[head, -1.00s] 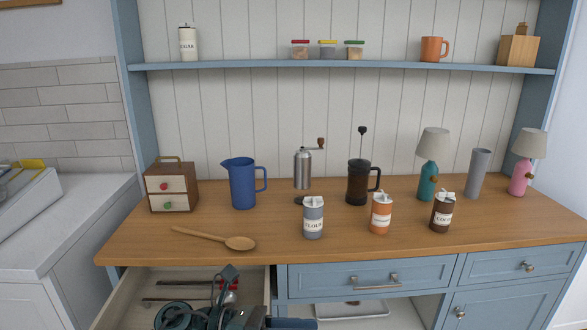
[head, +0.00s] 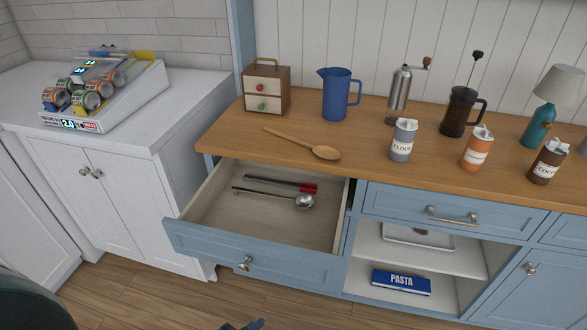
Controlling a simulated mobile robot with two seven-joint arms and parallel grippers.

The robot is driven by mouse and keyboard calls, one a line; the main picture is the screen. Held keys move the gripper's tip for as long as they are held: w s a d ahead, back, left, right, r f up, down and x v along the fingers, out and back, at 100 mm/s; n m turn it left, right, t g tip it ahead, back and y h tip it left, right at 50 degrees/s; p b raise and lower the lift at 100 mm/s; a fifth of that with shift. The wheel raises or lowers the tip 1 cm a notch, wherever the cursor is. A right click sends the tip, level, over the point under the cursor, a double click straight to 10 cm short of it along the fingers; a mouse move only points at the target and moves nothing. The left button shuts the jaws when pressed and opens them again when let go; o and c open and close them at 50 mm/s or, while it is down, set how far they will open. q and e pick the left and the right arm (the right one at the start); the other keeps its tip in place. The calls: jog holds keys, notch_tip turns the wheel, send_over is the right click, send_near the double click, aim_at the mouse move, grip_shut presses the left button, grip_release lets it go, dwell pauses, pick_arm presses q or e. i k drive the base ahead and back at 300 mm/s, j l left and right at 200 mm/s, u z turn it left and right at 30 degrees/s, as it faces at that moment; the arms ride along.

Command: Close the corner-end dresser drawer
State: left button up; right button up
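The corner-end dresser drawer (head: 255,262) stands pulled out at the left end of the blue dresser, beside the white counter. Inside lie a metal ladle (head: 304,201) and a red-ended utensil (head: 308,188). A small dark piece at the bottom edge, below the drawer front, looks like the tip of my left gripper (head: 243,325). It is apart from the drawer in the picture, and its fingers are mostly cut off. My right gripper is not in view.
A white counter (head: 190,92) with a can display (head: 100,95) stands left of the drawer. A wooden spoon (head: 300,143) lies on the dresser top above it. A PASTA box (head: 401,282) sits in the open shelf to the right. Bare wooden floor lies in front.

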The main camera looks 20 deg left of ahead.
aim_at(270, 237)
jog(key=j+u, duration=0.55)
jog(key=l+u, duration=0.2)
jog(key=l, duration=0.35)
